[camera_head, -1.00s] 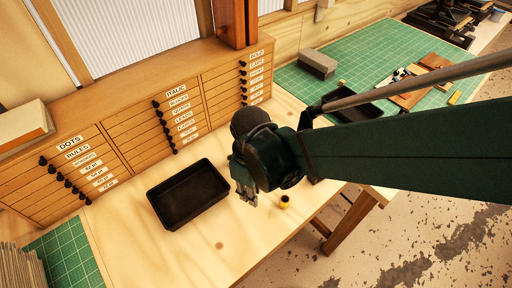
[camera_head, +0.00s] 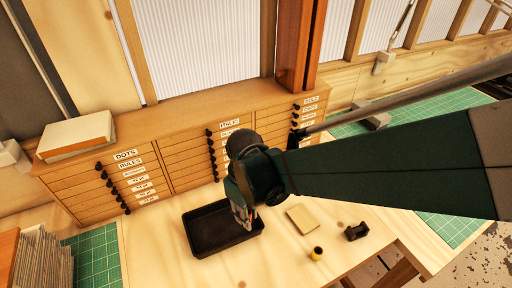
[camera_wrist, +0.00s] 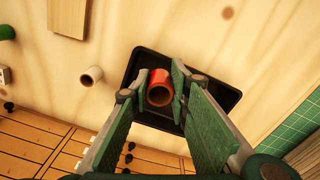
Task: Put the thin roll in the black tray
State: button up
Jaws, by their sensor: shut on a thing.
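The black tray (camera_head: 203,246) lies on the wooden bench in front of the drawer cabinets. It also shows in the wrist view (camera_wrist: 228,97). My gripper (camera_head: 246,222) points down over the tray's right part. In the wrist view my gripper (camera_wrist: 164,82) is shut on a red-orange hollow roll (camera_wrist: 159,88), held between the fingertips with the tray behind it. I cannot tell the gap between roll and tray floor. A second, yellow roll with a dark opening (camera_head: 317,253) stands on the bench right of the tray, apart from it.
A tan pad (camera_head: 302,219) and a small black holder (camera_head: 356,232) lie right of the tray. Drawer cabinets (camera_head: 190,160) stand behind. A green mat (camera_head: 95,258) and stacked sheets (camera_head: 42,262) are at the left. Bench in front of the tray is clear.

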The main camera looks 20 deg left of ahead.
jog(key=a, duration=0.9)
jog(key=shift+a, duration=0.3)
jog(key=shift+f, duration=0.25)
send_over(225, 228)
jog(key=shift+s+a+f, duration=0.1)
jog(key=shift+f, duration=2.7)
jog(key=shift+f, duration=0.1)
jog(key=shift+f, duration=2)
jog(key=shift+f, duration=0.15)
jog(key=o, duration=0.7)
jog(key=shift+r, duration=0.2)
